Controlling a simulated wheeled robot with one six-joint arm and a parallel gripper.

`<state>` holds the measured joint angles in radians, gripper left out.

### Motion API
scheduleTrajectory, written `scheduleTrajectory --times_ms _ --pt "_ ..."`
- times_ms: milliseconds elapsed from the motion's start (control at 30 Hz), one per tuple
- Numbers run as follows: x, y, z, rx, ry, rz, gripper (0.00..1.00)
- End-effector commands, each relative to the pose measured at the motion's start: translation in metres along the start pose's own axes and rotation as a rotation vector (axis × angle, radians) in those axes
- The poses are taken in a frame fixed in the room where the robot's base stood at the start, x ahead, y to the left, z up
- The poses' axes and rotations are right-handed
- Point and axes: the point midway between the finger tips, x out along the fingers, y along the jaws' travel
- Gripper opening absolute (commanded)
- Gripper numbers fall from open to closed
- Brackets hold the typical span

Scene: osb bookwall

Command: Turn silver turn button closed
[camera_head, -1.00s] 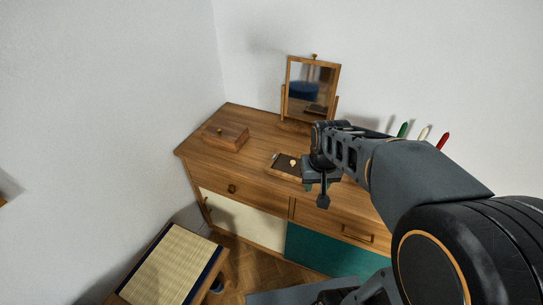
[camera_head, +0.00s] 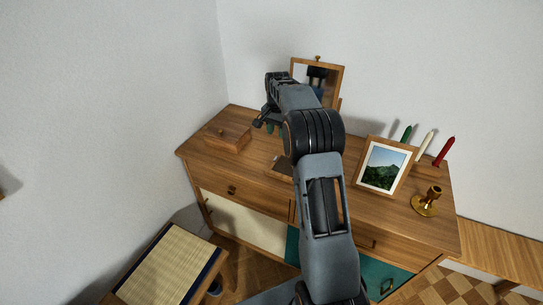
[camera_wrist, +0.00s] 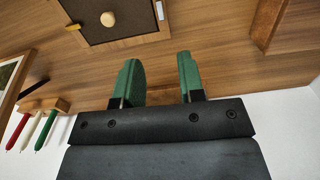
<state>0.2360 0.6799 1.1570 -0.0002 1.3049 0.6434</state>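A small silver piece (camera_wrist: 160,10), which looks like the turn button, shows at the top of the wrist view on the right rim of a wood-framed dark panel (camera_wrist: 130,22). The panel has a pale round knob (camera_wrist: 108,19).
On the dresser stand a wooden box (camera_head: 227,137), a mirror (camera_head: 298,70) behind my arm, a framed picture (camera_head: 384,166), a brass candlestick (camera_head: 427,201) and upright green, white and red candles (camera_head: 444,151). Bare dresser top (camera_head: 250,163) lies before the box.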

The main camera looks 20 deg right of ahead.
Motion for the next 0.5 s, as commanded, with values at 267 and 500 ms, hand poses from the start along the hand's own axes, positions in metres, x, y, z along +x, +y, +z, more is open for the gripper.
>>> scheduleTrajectory --times_ms 267,500 --pt "0.055 -0.001 0.002 -0.005 -0.004 0.002 0.36" --pt "0.094 -0.002 0.002 -0.007 -0.002 0.001 0.36"
